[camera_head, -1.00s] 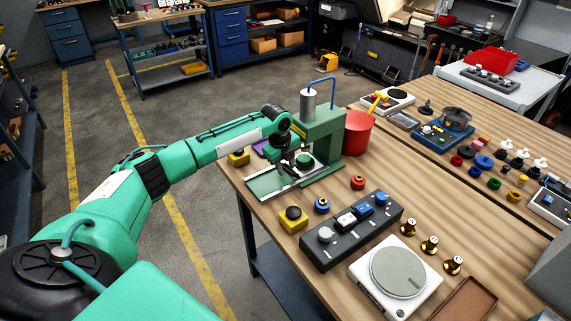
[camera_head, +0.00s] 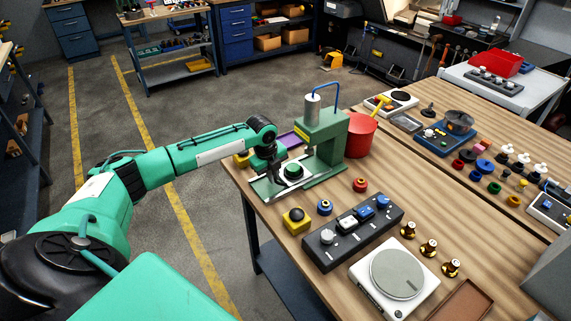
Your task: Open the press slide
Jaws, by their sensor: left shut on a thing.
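The green press (camera_head: 325,141) stands at the far left corner of the wooden table, with a grey cylinder and a blue hose on top. Its slide (camera_head: 293,172) carries a round black and green part and sits out in front of the press column, over the light rails of the base (camera_head: 265,188). My left gripper (camera_head: 278,180) is shut at the slide's left, outer end; the small piece between its fingers is mostly hidden, seemingly the slide's handle. My right gripper is not in view.
A red bin (camera_head: 360,135) stands right behind the press. A dark control box (camera_head: 352,234) and a scale (camera_head: 396,273) are nearer.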

